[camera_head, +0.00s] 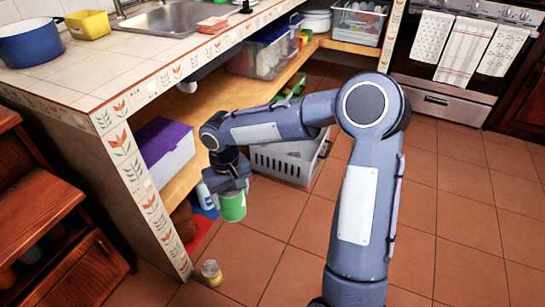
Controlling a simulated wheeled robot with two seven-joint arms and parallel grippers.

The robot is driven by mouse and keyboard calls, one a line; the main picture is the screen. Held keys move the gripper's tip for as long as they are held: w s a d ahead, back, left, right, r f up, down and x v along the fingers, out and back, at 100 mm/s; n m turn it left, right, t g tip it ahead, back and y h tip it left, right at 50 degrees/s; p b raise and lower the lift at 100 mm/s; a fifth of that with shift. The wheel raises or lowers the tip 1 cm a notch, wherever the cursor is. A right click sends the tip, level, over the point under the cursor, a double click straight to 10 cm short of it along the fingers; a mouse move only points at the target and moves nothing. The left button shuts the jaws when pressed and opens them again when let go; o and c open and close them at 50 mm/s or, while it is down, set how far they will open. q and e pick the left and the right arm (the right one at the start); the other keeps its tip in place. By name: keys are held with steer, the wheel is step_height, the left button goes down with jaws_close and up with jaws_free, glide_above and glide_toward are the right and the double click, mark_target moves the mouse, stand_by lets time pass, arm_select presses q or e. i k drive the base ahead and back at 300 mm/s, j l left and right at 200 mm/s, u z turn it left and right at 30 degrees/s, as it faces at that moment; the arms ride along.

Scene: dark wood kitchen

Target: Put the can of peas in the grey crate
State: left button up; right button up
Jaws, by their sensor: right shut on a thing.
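A green can (232,208), which looks like the can of peas, hangs below my right gripper (230,187) in the head view. The gripper is shut on its top, and the can's upper end is partly hidden by the jaws. Its label is too small to read. The grey crate (284,167), with slotted sides, stands on the floor behind my right arm, to the right of the can and farther back. The can is outside the crate. My left gripper is not in view.
A small jar (211,272) stands on the floor near the counter's end wall. A purple-lidded box (165,150) sits on the low shelf (250,93), left of my gripper. Bottles and a red mat lie near the shelf. The tiled floor (330,235) is largely clear.

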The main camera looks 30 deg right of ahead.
mark_target(305, 149)
steer(key=l+u, duration=0.15)
steer(key=u, duration=0.25)
steer(key=l+u, duration=0.15)
steer(key=u, duration=0.2)
steer(key=l+u, duration=0.2)
steer(key=u, duration=0.2)
steer(key=l+u, duration=0.2)
steer(key=u, duration=0.15)
steer(key=k+l, duration=0.15)
steer(key=l, duration=0.45)
steer(key=k+l, duration=0.15)
steer(key=l, duration=0.5)
steer(key=k+l, duration=0.15)
steer(key=l, duration=0.45)
steer(key=k+l, duration=0.1)
steer(key=l, duration=0.5)
steer(key=k+l, duration=0.15)
steer(key=l, duration=0.45)
steer(key=k+l, duration=0.15)
steer(key=l, duration=0.5)
steer(key=k+l, duration=0.15)
steer(key=l, duration=0.45)
steer(key=k+l, duration=0.15)
steer(key=l, duration=0.45)
